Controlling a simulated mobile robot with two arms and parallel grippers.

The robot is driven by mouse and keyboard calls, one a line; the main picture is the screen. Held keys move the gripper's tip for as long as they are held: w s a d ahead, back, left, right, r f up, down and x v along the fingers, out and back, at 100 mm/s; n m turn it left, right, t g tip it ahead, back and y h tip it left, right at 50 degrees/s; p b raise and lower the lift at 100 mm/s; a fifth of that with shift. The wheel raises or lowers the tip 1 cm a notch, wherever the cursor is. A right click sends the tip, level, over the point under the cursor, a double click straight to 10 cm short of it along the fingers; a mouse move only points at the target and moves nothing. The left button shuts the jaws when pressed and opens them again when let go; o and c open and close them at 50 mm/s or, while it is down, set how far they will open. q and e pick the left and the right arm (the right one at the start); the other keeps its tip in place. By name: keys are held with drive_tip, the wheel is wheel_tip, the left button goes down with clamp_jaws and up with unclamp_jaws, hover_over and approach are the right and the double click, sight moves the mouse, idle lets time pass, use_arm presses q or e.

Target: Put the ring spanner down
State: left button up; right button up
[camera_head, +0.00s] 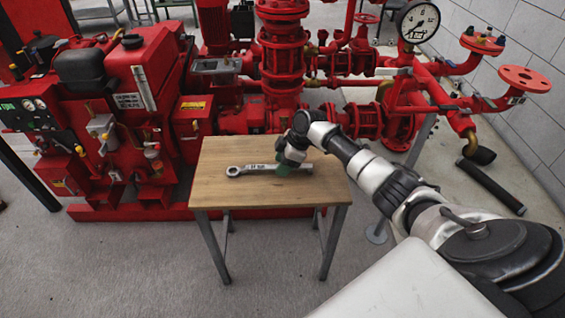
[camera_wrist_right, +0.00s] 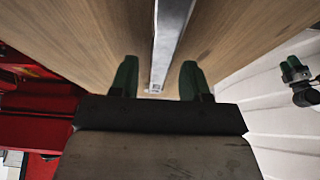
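The ring spanner (camera_head: 267,169) is a long silver tool lying flat on the small wooden table (camera_head: 222,155), its ring end to the left. My right gripper (camera_head: 285,167) is over its right part, close above the table top. In the right wrist view the spanner's handle (camera_wrist_right: 168,45) runs between the two green fingertips of my right gripper (camera_wrist_right: 158,80). The fingers stand apart, with a gap on both sides of the handle. A small dark gripper with green tips (camera_wrist_right: 297,72), seemingly my left one, shows at that view's right edge. Its opening is too small to judge.
A red pump engine (camera_head: 105,100) stands left of and behind the table. Red pipes and a pressure gauge (camera_head: 418,22) rise behind and to the right. A black hose piece (camera_head: 492,188) lies on the floor at right. The table top around the spanner is bare.

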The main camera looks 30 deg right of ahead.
drive_tip(key=shift+r, duration=0.1)
drive_tip(key=shift+d+r, duration=0.15)
drive_tip(key=shift+r, duration=0.1)
drive_tip(key=p+v, duration=0.2)
drive_tip(key=v, duration=0.9)
drive_tip(key=shift+t, duration=0.8)
drive_tip(key=s+a+f, duration=0.1)
drive_tip(key=a+f, duration=0.1)
drive_tip(key=a, duration=0.2)
drive_tip(key=a+f, duration=0.2)
drive_tip(key=a, duration=0.1)
drive_tip(key=s+a+f, duration=0.1)
drive_tip(key=a+f, duration=0.1)
drive_tip(key=a, duration=0.2)
drive_tip(key=shift+s+a, duration=0.3)
drive_tip(key=shift+s, duration=0.05)
drive_tip(key=s+a+f+m+t, duration=0.2)
drive_tip(key=s+a+f, duration=0.15)
drive_tip(key=a, duration=0.35)
use_arm(q)
drive_tip(key=s+f, duration=0.3)
drive_tip(key=f, duration=0.2)
drive_tip(key=shift+s+a, duration=0.25)
use_arm(e)
drive_tip(key=s+a+f+m+g+h, duration=0.1)
drive_tip(key=s+f+m+g+h, duration=0.3)
drive_tip(key=s+f, duration=2.5)
drive_tip(key=m, duration=0.3)
drive_tip(key=shift+f, duration=0.2)
